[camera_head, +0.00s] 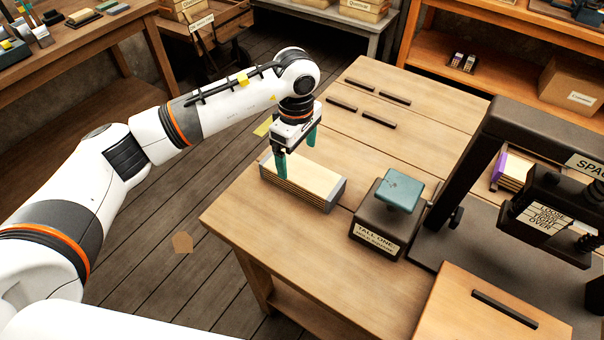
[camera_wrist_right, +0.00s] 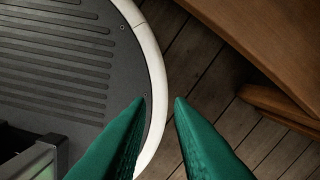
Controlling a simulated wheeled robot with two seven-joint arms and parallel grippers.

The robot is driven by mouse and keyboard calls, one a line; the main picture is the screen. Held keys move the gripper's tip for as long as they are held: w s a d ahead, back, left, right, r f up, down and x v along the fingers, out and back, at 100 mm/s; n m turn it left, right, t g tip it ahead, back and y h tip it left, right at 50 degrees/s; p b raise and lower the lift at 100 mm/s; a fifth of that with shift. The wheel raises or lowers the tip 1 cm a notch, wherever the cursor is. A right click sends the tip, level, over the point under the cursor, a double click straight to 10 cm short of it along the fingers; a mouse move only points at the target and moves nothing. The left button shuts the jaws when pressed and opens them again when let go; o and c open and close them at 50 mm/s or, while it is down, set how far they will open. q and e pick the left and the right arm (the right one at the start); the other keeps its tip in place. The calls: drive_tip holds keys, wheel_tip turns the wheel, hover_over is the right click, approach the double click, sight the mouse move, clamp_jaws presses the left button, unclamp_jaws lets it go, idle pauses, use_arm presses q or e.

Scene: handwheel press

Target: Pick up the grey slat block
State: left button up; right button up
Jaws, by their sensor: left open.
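The grey slat block (camera_head: 312,188), a stack of pale slats with grey ends, lies near the left edge of the wooden table. My left gripper (camera_head: 297,160) is open, with its green fingers pointing down at the block's far left part. One finger is at the near side and the other toward the far side; I cannot tell if they touch it. My right gripper shows only in the right wrist view (camera_wrist_right: 160,100).
A dark block with a teal top (camera_head: 398,193) and a label stands right of the slat block. The dark press (camera_head: 470,170) fills the table's right, with a purple-ended slat block (camera_head: 511,170) behind its front part. Several dark strips (camera_head: 378,119) lie on the clear far tabletop.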

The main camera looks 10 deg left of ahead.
sight(297, 168)
use_arm(q)
drive_tip(key=f, duration=0.1)
drive_tip(key=f+p, duration=0.1)
drive_tip(key=f, duration=0.1)
drive_tip(key=shift+s+f, duration=0.3)
drive_tip(key=shift+s, duration=0.05)
drive_tip(key=shift+f+p, duration=0.3)
drive_tip(key=shift+f, duration=0.3)
use_arm(e)
drive_tip(key=shift+w+r, duration=0.7)
drive_tip(key=shift+r, duration=0.2)
use_arm(q)
drive_tip(key=shift+c, duration=0.8)
drive_tip(key=shift+w, duration=0.1)
drive_tip(key=c, duration=1.2)
use_arm(e)
drive_tip(key=shift+s, duration=0.15)
